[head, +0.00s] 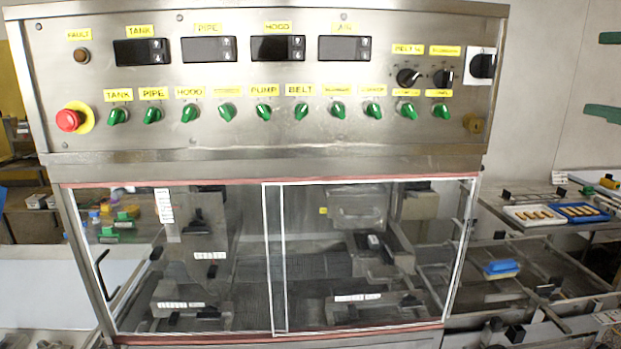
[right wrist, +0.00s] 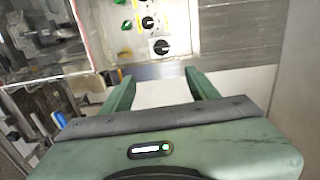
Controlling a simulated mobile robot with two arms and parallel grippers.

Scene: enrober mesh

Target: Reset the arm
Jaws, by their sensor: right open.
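My right gripper (head: 594,74) shows at the right edge of the head view as two green fingers, one above the other, in front of the pale wall. The fingers are apart with nothing between them. In the right wrist view the same gripper (right wrist: 159,76) points towards the side of the steel control panel (right wrist: 225,35), open and empty. The rest of the right arm is outside the head view. My left gripper and arm are not in view.
The enrober's control panel (head: 255,95) has green switches and a red stop button (head: 69,120). Below it, clear sliding doors (head: 275,258) cover the mesh belt. At right, a white tray (head: 533,216) and blue tray (head: 580,212) hold pieces; a blue-and-yellow sponge-like block (head: 501,269) lies lower.

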